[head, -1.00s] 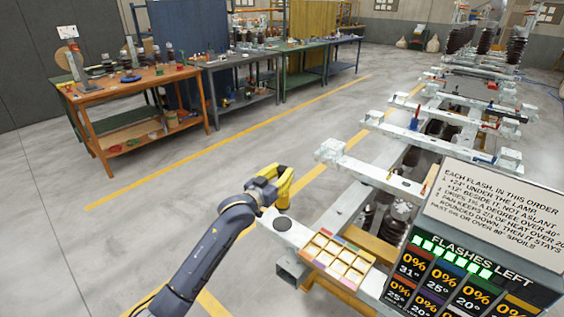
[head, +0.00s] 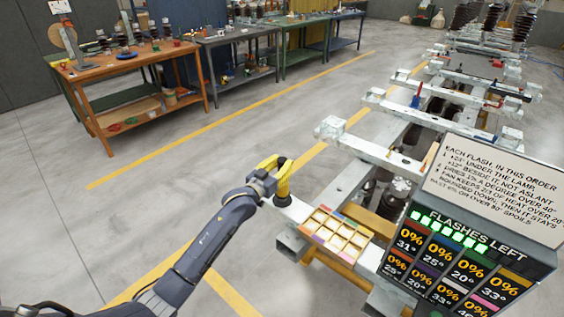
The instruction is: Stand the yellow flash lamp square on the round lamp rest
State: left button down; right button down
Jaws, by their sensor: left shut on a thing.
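The yellow flash lamp (head: 284,186) is in the middle of the head view, roughly upright. My left gripper (head: 275,174) is shut on it, reaching in from the lower left. The lamp's lower end is at the round lamp rest (head: 282,202), a dark disc on the near end of the pale beam. Most of the rest is hidden by the lamp. I cannot tell whether the lamp touches it or hovers just above, nor whether it is square on it. My right gripper is not in view.
A tray of pale squares (head: 338,233) lies on the frame just right of the lamp. A display box (head: 470,250) with percentages and a written sign (head: 487,180) stands at the right. Pale beams run behind. Open floor lies to the left, before the workbenches (head: 135,75).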

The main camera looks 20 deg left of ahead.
pick_arm(q)
jog(key=shift+r, duration=0.1)
jog(key=c, duration=1.1)
grip_release()
jog(key=shift+f, duration=0.2)
jog(key=shift+o, duration=0.2)
jog(key=shift+r, duration=0.1)
